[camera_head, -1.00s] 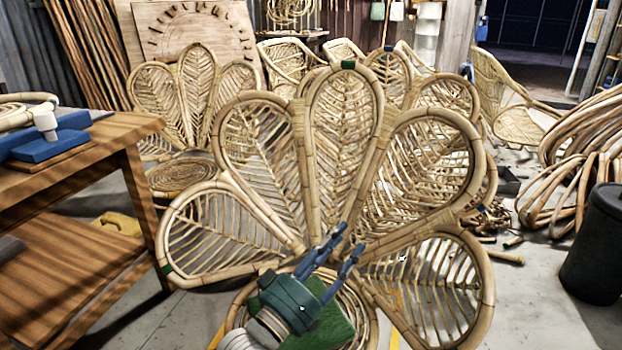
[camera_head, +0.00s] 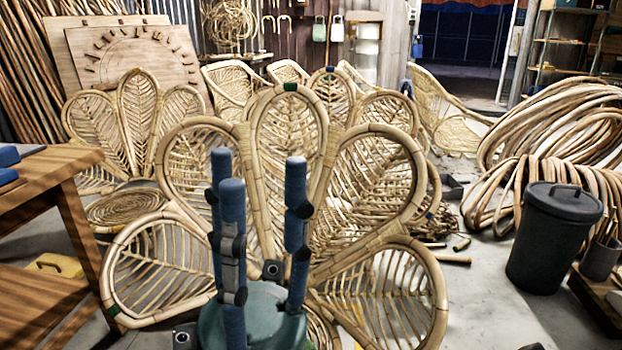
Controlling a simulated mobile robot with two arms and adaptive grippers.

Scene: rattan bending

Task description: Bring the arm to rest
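My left gripper (camera_head: 259,163) stands upright in the lower middle of the head view, close to the camera. I cannot tell whether the gripper touches the chair. My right gripper is not in view.
A wooden workbench (camera_head: 50,168) stands at the left. A black bin (camera_head: 553,238) and bent rattan coils (camera_head: 545,135) are at the right. More rattan chairs (camera_head: 137,125) stand behind. Some floor (camera_head: 480,300) is clear between the big chair and the bin.

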